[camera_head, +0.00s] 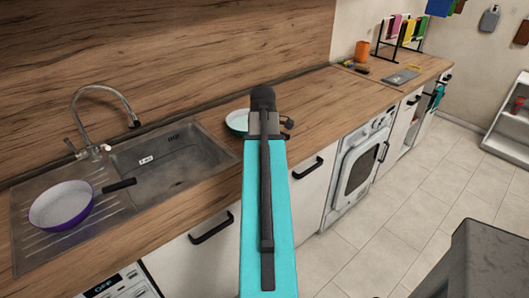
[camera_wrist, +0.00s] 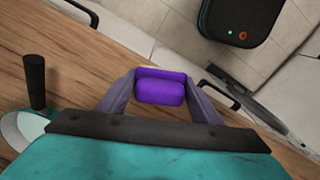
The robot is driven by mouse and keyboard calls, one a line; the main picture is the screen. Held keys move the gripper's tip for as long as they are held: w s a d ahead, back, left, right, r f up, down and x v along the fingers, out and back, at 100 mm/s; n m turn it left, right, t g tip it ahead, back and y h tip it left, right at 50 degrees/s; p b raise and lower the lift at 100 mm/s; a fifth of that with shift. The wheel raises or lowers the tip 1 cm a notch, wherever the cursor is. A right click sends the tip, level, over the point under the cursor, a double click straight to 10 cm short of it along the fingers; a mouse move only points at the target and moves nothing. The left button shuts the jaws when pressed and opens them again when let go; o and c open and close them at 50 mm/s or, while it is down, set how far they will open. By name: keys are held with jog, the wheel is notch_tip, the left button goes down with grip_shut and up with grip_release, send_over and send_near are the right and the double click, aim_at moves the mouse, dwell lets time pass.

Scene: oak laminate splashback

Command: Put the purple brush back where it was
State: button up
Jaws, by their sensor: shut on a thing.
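The purple brush (camera_wrist: 160,90) shows in the wrist view as a rounded purple block between the two fingers of my gripper (camera_wrist: 160,84). The gripper is shut on it and holds it near the edge of the wooden counter (camera_wrist: 80,68). I cannot tell whether the brush touches anything below. In the head view my turquoise arm reaches over the counter (camera_head: 320,110), and the brush and fingers are hidden behind it.
A pale pan (camera_head: 237,121) sits beside my arm; its dark upright handle (camera_wrist: 35,80) shows in the wrist view. A purple pan (camera_head: 61,206) lies on the sink drainer (camera_head: 28,240). An orange cup (camera_head: 362,51) and rack (camera_head: 400,38) stand far right. Counter right of my arm has free room.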

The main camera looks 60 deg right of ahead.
jog(key=shift+w+d+f+p, duration=0.15)
jog(key=shift+w+d+p, duration=0.3)
jog(key=shift+w+d, duration=0.8)
jog(key=shift+w+d+f+p, duration=0.2)
jog(key=shift+w+d+p, duration=0.3)
jog(key=shift+d, duration=1.5)
jog(key=shift+w+d+f+p, duration=0.15)
jog(key=shift+w+d+p, duration=0.5)
jog(key=shift+d, duration=0.95)
jog(key=shift+w, duration=0.15)
jog(key=shift+w+d, duration=0.2)
jog(key=shift+d, duration=0.25)
jog(key=shift+a+f+p, duration=0.1)
jog(key=shift+f+p, duration=0.65)
jog(key=shift+f, duration=1.05)
jog(key=shift+f, duration=0.2)
jog(key=o, duration=1)
jog(key=shift+c, duration=0.2)
jog(key=shift+r, duration=0.25)
notch_tip(320, 180, up, 12)
jog(key=b, duration=0.3)
